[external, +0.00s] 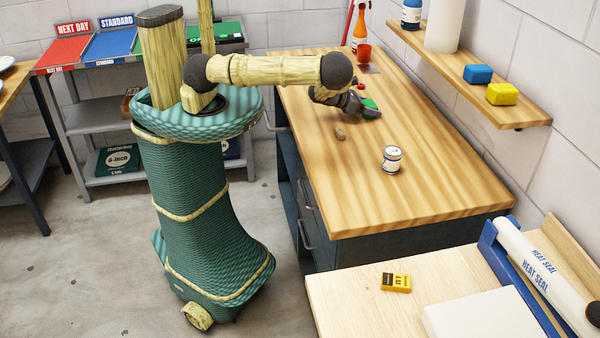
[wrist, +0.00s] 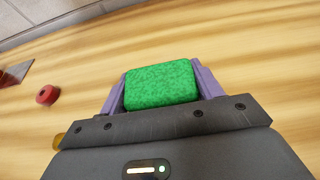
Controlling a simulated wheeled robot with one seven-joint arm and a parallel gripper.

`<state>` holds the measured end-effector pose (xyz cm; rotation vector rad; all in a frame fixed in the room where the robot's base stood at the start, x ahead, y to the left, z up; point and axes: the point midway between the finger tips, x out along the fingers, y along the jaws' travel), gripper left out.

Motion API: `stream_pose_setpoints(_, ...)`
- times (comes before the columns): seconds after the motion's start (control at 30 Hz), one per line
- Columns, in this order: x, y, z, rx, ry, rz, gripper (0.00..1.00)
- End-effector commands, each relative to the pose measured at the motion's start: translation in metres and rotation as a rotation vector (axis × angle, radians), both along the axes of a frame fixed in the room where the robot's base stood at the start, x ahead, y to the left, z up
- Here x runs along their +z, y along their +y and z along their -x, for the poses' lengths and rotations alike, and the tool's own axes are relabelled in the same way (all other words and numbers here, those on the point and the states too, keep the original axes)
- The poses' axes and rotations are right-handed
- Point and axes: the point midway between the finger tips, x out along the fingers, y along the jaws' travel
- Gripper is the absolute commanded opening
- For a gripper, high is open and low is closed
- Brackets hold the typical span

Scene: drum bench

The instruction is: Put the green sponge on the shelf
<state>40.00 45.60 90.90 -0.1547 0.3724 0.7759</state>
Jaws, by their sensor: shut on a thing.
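The green sponge (wrist: 162,84) sits between the two purple fingers of my gripper (wrist: 160,88) in the wrist view, and the gripper is shut on it. In the external view the sponge (external: 371,108) shows at the end of my gripper (external: 366,111), over the wooden bench. I cannot tell whether the sponge touches the bench top or is a little above it. The wooden shelf (external: 437,58) is on the wall to the right of the bench. It is higher than the bench top and apart from my gripper.
On the shelf are a blue sponge (external: 478,74), a yellow sponge (external: 502,93), a white roll (external: 443,24) and a blue bottle (external: 411,14). A can (external: 392,159) and a small brownish object (external: 340,134) stand on the bench (external: 430,200). An orange bottle (external: 359,30) stands at the back.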

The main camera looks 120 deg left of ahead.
Motion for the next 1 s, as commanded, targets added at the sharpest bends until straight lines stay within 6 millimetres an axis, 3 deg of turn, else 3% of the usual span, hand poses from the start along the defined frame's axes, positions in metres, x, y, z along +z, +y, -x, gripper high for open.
stream_pose_setpoints(0.17, 0.011, 0.0, -0.001, 0.0, -0.001, -0.002, 0.4)
stream_pose_setpoints(0.6, 0.089, 0.0, -0.001, 0.0, -0.001, -0.003, 0.4)
stream_pose_setpoints(0.73, 0.099, 0.0, 0.0, 0.0, -0.001, -0.001, 0.4)
stream_pose_setpoints(1.0, 0.1, 0.0, 0.0, 0.0, 0.0, 0.0, 0.4)
